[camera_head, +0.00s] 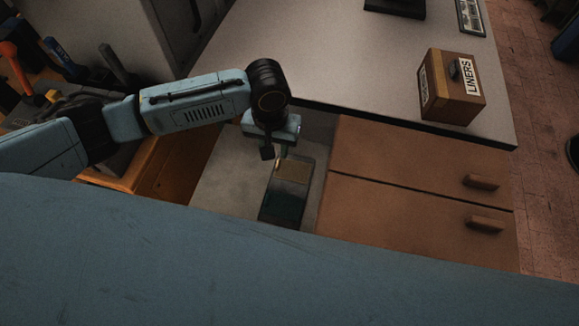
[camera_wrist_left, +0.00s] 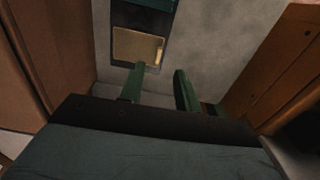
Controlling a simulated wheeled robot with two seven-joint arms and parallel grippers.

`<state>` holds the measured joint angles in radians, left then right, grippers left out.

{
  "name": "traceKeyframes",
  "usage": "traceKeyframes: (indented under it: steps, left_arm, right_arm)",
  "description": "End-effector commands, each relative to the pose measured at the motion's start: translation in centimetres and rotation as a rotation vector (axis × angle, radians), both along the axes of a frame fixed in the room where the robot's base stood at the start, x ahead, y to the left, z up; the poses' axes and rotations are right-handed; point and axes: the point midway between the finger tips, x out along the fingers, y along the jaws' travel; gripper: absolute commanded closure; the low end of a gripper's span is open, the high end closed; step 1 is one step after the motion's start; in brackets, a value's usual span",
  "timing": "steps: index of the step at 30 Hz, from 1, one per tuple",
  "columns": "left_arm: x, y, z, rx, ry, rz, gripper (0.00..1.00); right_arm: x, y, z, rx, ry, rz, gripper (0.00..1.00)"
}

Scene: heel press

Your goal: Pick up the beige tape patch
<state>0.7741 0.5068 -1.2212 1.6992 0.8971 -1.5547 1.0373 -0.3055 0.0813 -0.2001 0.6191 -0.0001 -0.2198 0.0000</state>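The beige tape patch (camera_head: 292,170) is a small flat rectangle lying at the far end of a dark strip-like holder (camera_head: 284,206). The patch (camera_wrist_left: 137,47) also shows in the left wrist view, flat on the dark holder (camera_wrist_left: 146,18). My left gripper (camera_head: 276,156) is just above and beside the near-arm end of the patch. Its two green fingers (camera_wrist_left: 160,71) stand apart with nothing between them. One fingertip overlaps the patch's edge in the wrist view; I cannot tell whether it touches. My right gripper is not in view.
The holder lies on a grey surface (camera_head: 222,184) between wooden drawers (camera_head: 415,195) and an orange-brown wooden cabinet (camera_head: 165,170). A grey bench top (camera_head: 370,70) carries a wooden box labelled LINERS (camera_head: 452,87). Several tools lie at the far left.

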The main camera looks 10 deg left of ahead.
Motion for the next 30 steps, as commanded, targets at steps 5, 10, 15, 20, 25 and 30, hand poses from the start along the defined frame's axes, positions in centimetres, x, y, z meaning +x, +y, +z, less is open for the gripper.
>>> traceKeyframes:
  steps: [5, 10, 15, 20, 25, 30]
  left_arm:
    - [0.1, -0.1, -2.4, 0.000, -0.002, -0.001, 0.67]
    - [0.1, -0.1, -3.5, 0.000, -0.002, -0.002, 0.67]
    - [0.4, -0.1, -6.1, 0.001, -0.002, -0.001, 0.67]
    - [0.4, -0.2, -7.8, -0.001, -0.002, -0.003, 0.67]
    - [0.4, -0.2, -8.0, -0.002, -0.003, -0.003, 0.67]
    - [0.4, -0.2, -8.0, -0.002, -0.003, -0.003, 0.76]
  right_arm:
    - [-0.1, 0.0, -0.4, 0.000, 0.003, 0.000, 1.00]
    - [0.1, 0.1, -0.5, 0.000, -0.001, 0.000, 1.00]
    - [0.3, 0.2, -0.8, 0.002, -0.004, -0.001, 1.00]
    - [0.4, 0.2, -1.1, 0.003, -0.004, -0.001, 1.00]
    - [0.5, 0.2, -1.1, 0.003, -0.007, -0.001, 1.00]
    - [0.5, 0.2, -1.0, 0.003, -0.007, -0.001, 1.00]
